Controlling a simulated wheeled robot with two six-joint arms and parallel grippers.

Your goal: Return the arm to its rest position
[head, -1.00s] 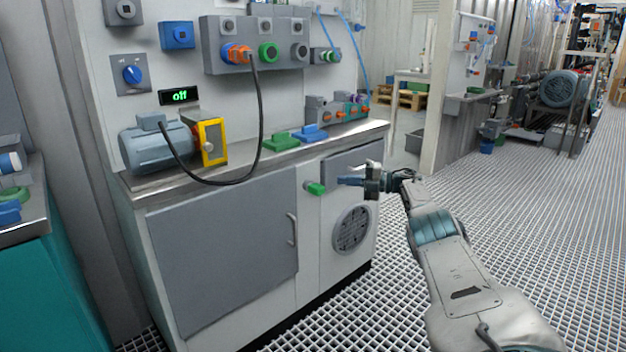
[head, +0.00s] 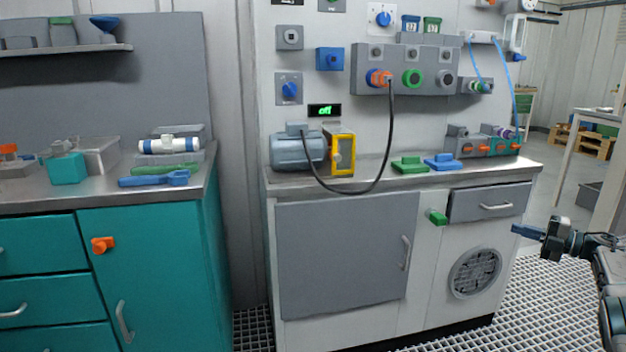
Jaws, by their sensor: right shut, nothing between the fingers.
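My right gripper (head: 538,236) is at the right edge of the head view, with my right arm coming in from the lower right. Its blue fingertips point left, toward the white cabinet's right side, and appear apart from it. The gripper is shut and holds nothing. The green knob (head: 437,217) on the cabinet front is to the left of the gripper. My left gripper is not in the view.
The white cabinet (head: 424,275) carries a motor (head: 299,149), a yellow-framed box (head: 342,154) and a black cable (head: 391,130). A drawer (head: 489,201) is closed. A teal cabinet (head: 150,260) stands at left. Grating floor (head: 540,300) is open at lower right.

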